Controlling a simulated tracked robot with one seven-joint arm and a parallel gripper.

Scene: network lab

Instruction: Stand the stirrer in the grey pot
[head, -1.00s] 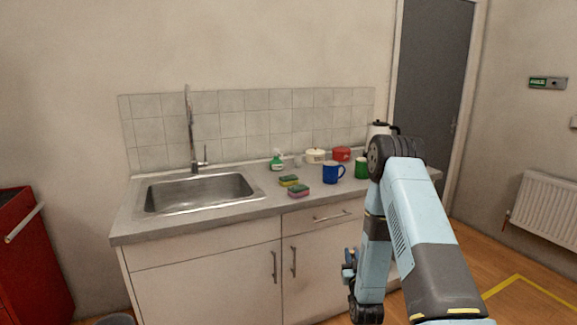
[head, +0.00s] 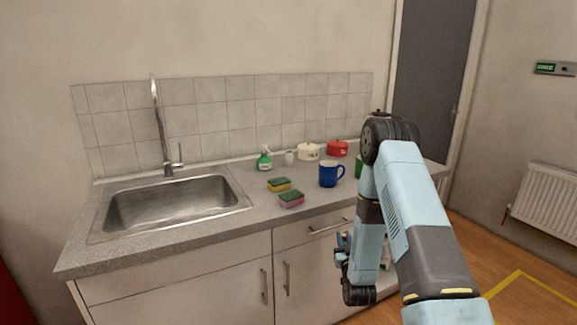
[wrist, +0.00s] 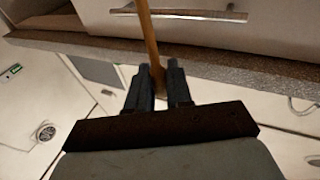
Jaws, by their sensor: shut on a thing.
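My gripper (wrist: 158,82) is shut on the stirrer (wrist: 149,40), a thin light-brown wooden stick that runs up out of the top of the wrist view. In the head view my arm hangs at the right, with its end low in front of the cupboard; I cannot make out the stirrer there. A small pale grey pot (head: 289,157) stands at the back of the counter, between the green spray bottle and the cream lidded pot. It is apart from my gripper. I cannot see inside it.
On the counter (head: 235,215) stand a green spray bottle (head: 265,160), a cream pot (head: 308,151), a red pot (head: 337,148), a blue mug (head: 329,174), and two sponges (head: 291,199). The sink (head: 170,205) is at left. A green mug (head: 359,167) is partly hidden by my arm.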

